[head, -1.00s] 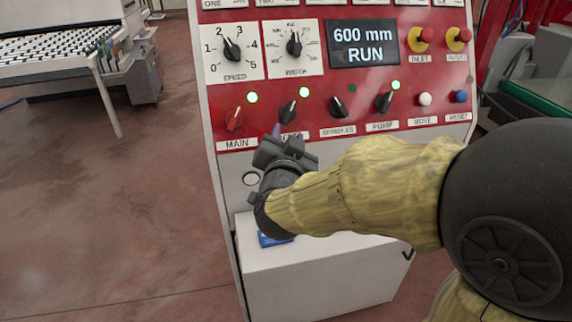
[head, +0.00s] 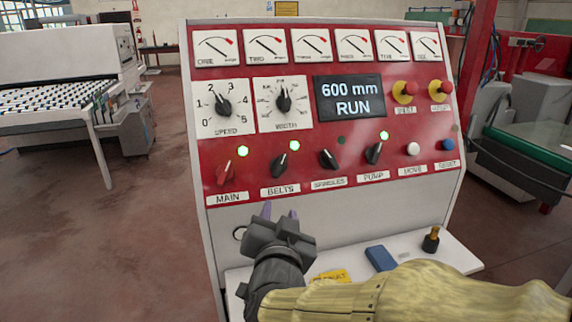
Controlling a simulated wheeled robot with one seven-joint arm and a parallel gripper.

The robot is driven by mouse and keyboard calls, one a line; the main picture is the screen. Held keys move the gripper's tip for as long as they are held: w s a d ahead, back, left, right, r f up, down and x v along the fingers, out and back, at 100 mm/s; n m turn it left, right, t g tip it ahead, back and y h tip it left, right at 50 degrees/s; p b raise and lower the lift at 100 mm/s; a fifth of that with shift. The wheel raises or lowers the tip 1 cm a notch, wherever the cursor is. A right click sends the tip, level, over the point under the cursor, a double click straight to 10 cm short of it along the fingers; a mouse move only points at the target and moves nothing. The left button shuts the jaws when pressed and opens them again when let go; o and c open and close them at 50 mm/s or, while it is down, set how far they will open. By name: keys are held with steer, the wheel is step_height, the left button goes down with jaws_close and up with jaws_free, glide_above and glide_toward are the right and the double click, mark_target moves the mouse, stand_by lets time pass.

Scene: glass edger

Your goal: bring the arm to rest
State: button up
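My gripper (head: 279,212) is low in the picture, in front of the grey lower face of the control panel (head: 330,60), below the BELTS label. Its two purple-tipped fingers point up and stand apart, with nothing between them. It appears clear of the knobs. My arm in its yellow sleeve runs to the lower right, over the white shelf. The panel display (head: 349,98) reads 600 mm RUN. Green lamps are lit by the MAIN switch (head: 223,172), the BELTS switch (head: 281,166) and the PUMP switch (head: 374,152). The lamp by the SPINDLES switch (head: 329,159) is dark.
On the shelf (head: 452,251) are a blue block (head: 381,258), a yellow tag (head: 333,276) and a brass-topped black object (head: 431,240). A roller conveyor (head: 62,100) stands at left. Open floor (head: 110,235) lies left of the panel. A green-topped machine (head: 535,145) is at right.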

steer(key=s+d+f+n+g+y+p, duration=0.1)
steer(key=d+f+n+g, duration=0.1)
steer(key=d+f+g, duration=0.45)
steer(key=s+d+f+n+g+p, duration=0.1)
steer(key=s+d+f+n+g, duration=0.2)
steer(key=f, duration=0.7)
steer(key=s+d+f+g+h, duration=0.1)
steer(key=s+d+f+g, duration=0.3)
steer(key=d, duration=0.4)
steer(key=shift+s+g, duration=0.65)
steer(key=shift+s, duration=0.15)
